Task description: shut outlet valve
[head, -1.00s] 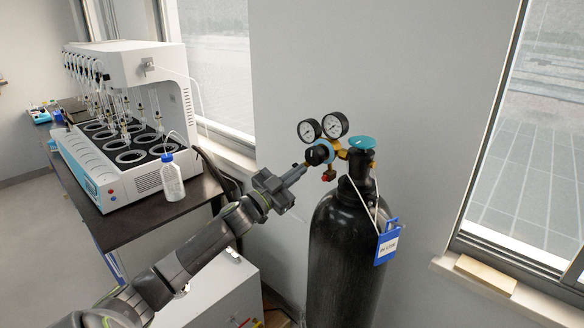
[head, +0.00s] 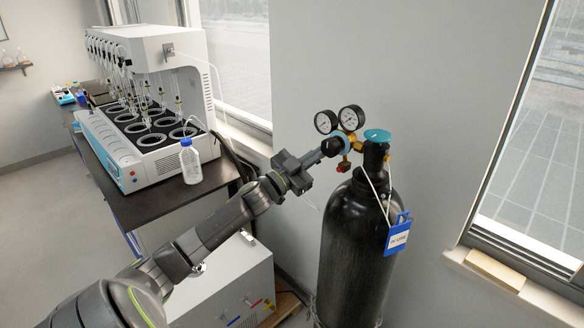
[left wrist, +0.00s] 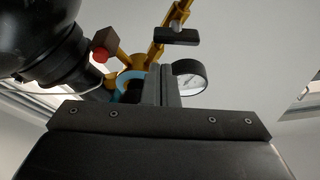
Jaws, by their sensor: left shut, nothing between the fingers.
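A brass regulator (head: 355,146) with two round gauges sits at the top of a black gas cylinder (head: 355,235). It has a dark round knob (head: 331,147) with a blue ring and a small red knob (head: 343,166). In the left wrist view a black bar handle (left wrist: 176,36) is on a brass pipe, near a red knob (left wrist: 98,53) and one gauge (left wrist: 190,78). I cannot tell which of these is the outlet valve. My left gripper (head: 318,157) is shut and empty, its fingertips at or just short of the dark knob; contact is unclear. My right gripper is out of view.
A teal handwheel (head: 377,135) tops the cylinder, and a blue tag (head: 398,236) hangs from it. A white distiller (head: 150,90) and a bottle (head: 190,162) stand on the dark bench at left. A white box unit (head: 225,280) is below my arm. A wall stands behind.

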